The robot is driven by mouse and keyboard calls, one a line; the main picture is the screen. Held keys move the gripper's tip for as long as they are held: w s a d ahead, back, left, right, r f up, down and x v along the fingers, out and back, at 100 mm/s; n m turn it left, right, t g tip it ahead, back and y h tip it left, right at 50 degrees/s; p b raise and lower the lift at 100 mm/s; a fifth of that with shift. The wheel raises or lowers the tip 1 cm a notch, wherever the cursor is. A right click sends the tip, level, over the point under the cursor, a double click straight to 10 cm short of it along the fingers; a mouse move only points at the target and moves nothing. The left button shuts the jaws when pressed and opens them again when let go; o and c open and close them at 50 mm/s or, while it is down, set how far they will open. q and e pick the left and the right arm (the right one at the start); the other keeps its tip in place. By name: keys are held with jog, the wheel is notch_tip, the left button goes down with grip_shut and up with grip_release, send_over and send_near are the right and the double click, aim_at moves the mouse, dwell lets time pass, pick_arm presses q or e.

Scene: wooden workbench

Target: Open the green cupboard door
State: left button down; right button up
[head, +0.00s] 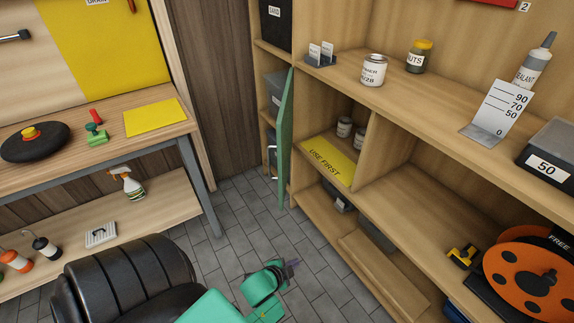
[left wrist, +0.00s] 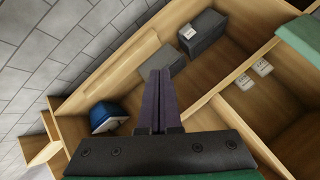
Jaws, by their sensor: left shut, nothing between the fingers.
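The green cupboard door (head: 285,140) stands swung out from the shelf unit and shows nearly edge-on in the head view. The compartments beside it are exposed. A pale curved piece, perhaps its handle, shows at its left side. A green panel (left wrist: 302,38) at the upper right of the left wrist view looks like part of this door. My left gripper (head: 292,263) is low over the floor in front of the shelves, apart from the door. Its dark fingers (left wrist: 158,82) are together with nothing between them. My right gripper is not in view.
The shelf unit (head: 395,188) holds cans, a yellow "USE FIRST" mat (head: 328,158) and an orange reel (head: 525,278). A workbench (head: 70,165) with a spray bottle (head: 127,184) below stands at left. Grey tiled floor (head: 235,215) lies clear between them.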

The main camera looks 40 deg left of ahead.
pick_arm(q)
jog(key=w+a+r+m+t+y+b, duration=0.1)
jog(key=a+r+m+t+b, duration=0.2)
jog(key=r, duration=0.5)
jog(key=w+a+r+m+t+y+b, duration=0.15)
jog(key=r+b, duration=0.25)
jog(key=r, duration=0.4)
jog(key=w+a+r+m+t+y+b, duration=0.2)
jog(key=a+r+t+b, duration=0.15)
jog(key=r, duration=0.35)
jog(key=x, duration=1)
jog(key=s+a, duration=0.2)
jog(key=a, duration=0.1)
jog(key=shift+s, duration=0.35)
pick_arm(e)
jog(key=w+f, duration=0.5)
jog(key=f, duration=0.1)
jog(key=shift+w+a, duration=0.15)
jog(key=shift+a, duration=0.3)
pick_arm(q)
jog(key=shift+s+a+h, duration=0.1)
jog(key=shift+h, duration=0.15)
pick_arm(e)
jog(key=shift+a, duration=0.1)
